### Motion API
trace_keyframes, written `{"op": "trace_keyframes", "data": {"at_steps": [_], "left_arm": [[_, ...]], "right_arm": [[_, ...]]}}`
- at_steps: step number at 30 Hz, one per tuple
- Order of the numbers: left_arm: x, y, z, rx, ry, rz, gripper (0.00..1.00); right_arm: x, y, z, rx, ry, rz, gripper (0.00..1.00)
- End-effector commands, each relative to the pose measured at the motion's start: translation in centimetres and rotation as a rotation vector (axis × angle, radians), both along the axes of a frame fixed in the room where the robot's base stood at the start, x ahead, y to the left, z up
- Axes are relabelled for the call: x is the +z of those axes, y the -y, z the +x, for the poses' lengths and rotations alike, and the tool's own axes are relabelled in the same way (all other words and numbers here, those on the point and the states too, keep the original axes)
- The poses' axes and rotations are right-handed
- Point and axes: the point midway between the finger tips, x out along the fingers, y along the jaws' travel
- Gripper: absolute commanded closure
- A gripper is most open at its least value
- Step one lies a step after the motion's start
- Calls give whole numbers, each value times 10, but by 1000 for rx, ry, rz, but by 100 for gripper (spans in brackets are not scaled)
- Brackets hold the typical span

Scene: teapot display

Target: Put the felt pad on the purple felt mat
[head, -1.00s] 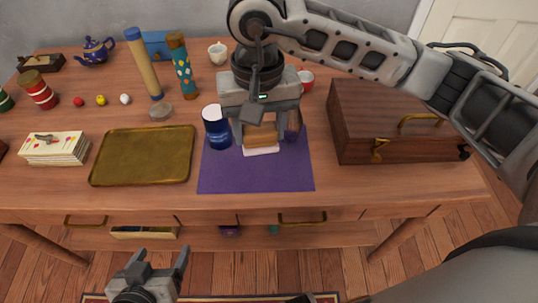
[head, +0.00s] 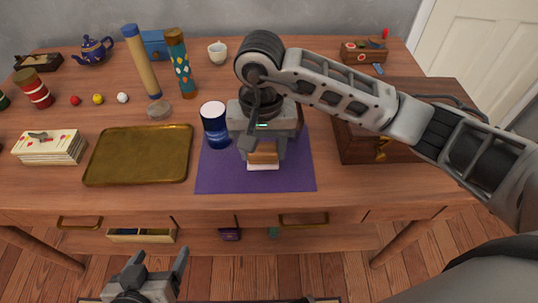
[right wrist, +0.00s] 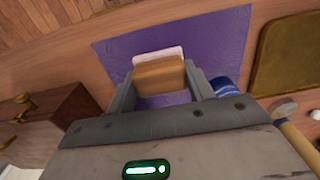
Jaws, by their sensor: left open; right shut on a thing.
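The purple felt mat (head: 220,178) lies flat near the table's front edge; it also shows in the right wrist view (right wrist: 222,45). My right gripper (head: 263,154) is shut on a tan block with a white layer at its lower side, which looks like the felt pad (head: 263,157). The pad also shows between the fingers in the right wrist view (right wrist: 160,75). It is over the mat's middle, low down; I cannot tell whether it touches the mat. My left gripper (head: 159,260) is open and empty in front of the table.
A dark blue can (head: 215,128) stands at the mat's back left, close to my right gripper. A brass tray (head: 140,157) lies left of the mat. A wooden case (head: 360,148) stands to the right, partly behind my arm. The mat's front strip is clear.

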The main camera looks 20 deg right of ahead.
Motion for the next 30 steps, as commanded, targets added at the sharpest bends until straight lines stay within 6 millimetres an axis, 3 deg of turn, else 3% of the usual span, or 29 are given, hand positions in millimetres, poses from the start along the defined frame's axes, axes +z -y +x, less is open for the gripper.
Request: {"op": "trace_keyframes", "data": {"at_steps": [8,14,26,27,29,30], "left_arm": [[5,0,5,0,13,2,24],[9,-1,4,-2,12,7,24],[-2,-1,2,-4,0,10,24],[-2,0,1,-4,-1,8,24],[-1,0,0,-4,-4,8,24],[-1,0,0,-4,-4,8,24]], "right_arm": [[-22,17,7,-3,-2,-1,76],[-48,16,7,0,-2,1,76],[-56,16,7,2,1,0,76],[-56,16,7,2,1,0,45],[-55,16,7,1,1,0,28],[-54,16,7,1,0,0,26]]}}
